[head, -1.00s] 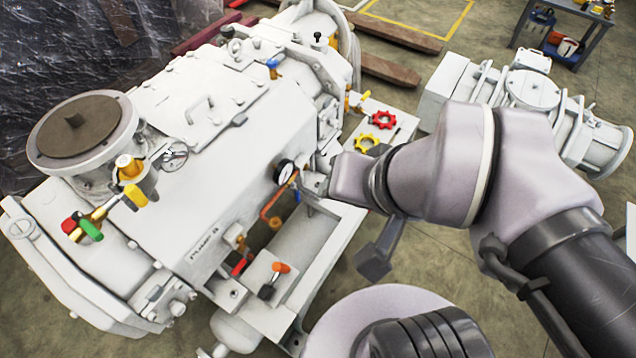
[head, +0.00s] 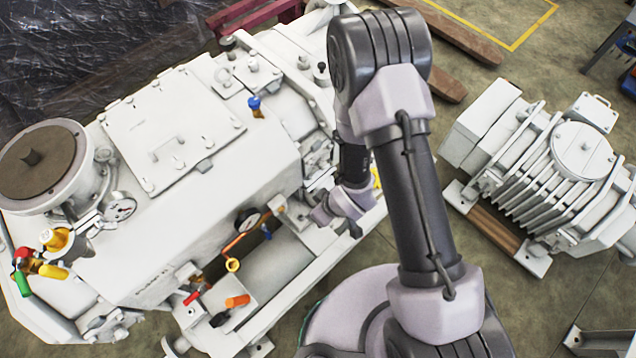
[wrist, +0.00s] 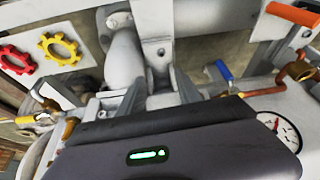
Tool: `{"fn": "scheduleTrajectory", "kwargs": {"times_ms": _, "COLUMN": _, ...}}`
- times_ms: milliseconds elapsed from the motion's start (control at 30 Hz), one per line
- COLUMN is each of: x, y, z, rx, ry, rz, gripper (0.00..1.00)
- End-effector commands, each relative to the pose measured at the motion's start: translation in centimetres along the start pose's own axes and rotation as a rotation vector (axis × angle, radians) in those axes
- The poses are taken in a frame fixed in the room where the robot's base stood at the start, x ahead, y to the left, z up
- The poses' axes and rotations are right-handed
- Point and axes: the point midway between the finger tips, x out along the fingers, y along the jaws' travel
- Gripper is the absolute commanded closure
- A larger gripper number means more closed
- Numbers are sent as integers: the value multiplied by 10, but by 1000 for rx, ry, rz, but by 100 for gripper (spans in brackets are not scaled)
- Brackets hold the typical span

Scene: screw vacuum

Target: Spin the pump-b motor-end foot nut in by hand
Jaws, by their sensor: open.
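The pump-b (head: 190,210) is a large off-white machine filling the left of the head view, with a partly readable name label on its side. My gripper (head: 338,220) is in front of the pump's right end, pointing down, open, with nothing seen between its fingers. I cannot pick out the motor-end foot nut in either view.
A pressure gauge (head: 248,219), a copper pipe (head: 240,241) and an orange handle (head: 237,301) stick out along the pump's near side. Red (wrist: 14,58) and yellow (wrist: 58,46) handwheels show in the wrist view. A finned grey unit (head: 550,160) stands on the floor at right.

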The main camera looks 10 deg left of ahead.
Motion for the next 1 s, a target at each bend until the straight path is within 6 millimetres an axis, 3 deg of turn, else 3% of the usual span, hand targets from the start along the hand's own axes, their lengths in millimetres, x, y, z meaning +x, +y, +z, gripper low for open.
{"fn": "scheduleTrajectory", "kwargs": {"times_ms": 500, "x": 143, "y": 1, "z": 3, "rx": 1, "ry": 0, "rz": 1, "gripper": 59}}
{"fn": "scheduleTrajectory", "kwargs": {"times_ms": 700, "x": 166, "y": 1, "z": 1, "rx": 3, "ry": -1, "rz": 2, "gripper": 59}}
{"fn": "scheduleTrajectory", "kwargs": {"times_ms": 1000, "x": 170, "y": 1, "z": 0, "rx": 3, "ry": -1, "rz": 2, "gripper": 59}}
